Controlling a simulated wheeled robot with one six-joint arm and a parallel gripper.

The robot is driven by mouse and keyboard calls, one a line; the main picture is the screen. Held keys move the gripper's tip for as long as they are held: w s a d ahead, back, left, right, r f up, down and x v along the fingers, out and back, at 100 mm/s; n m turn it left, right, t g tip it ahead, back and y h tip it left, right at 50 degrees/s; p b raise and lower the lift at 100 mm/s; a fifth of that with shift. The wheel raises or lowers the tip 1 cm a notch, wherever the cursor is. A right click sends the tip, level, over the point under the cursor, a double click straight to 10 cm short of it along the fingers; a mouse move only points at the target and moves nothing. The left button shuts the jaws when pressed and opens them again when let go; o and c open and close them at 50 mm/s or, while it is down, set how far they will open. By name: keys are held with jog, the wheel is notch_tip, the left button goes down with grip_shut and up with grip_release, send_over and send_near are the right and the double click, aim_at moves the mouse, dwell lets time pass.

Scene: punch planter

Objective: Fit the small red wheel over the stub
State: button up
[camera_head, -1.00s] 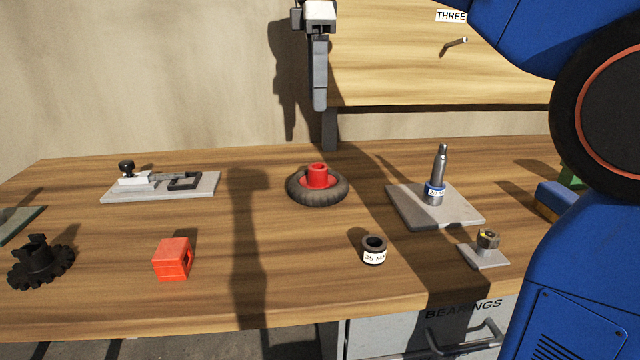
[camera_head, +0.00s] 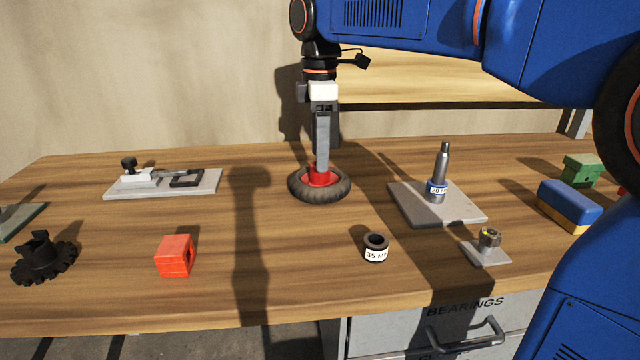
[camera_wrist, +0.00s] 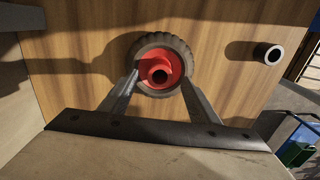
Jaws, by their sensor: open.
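The small red wheel (camera_head: 337,189) lies flat on the bench, with a black tyre around a red centre and a raised red hub. It also shows in the wrist view (camera_wrist: 172,56). My gripper (camera_head: 322,168) points down at the wheel, its fingers close to the hub. In the wrist view my gripper (camera_wrist: 160,85) is open, one finger on each side of the hub. Contact cannot be told. The stub, a grey stepped post (camera_head: 441,165) with a blue labelled collar at its foot, stands upright on a grey plate (camera_head: 465,212) right of the wheel.
A black ring (camera_head: 376,248) marked 35 and a small plate with a nut (camera_head: 489,243) lie in front. A red block (camera_head: 175,256), a black gear (camera_head: 42,258) and a clamp plate (camera_head: 150,187) are left. Blue and green blocks (camera_head: 569,205) are right.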

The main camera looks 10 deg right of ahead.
aim_at(320, 178)
jog(key=shift+f, duration=1.25)
jog(key=shift+c, duration=0.7)
grip_shut()
jog(key=shift+r, duration=0.1)
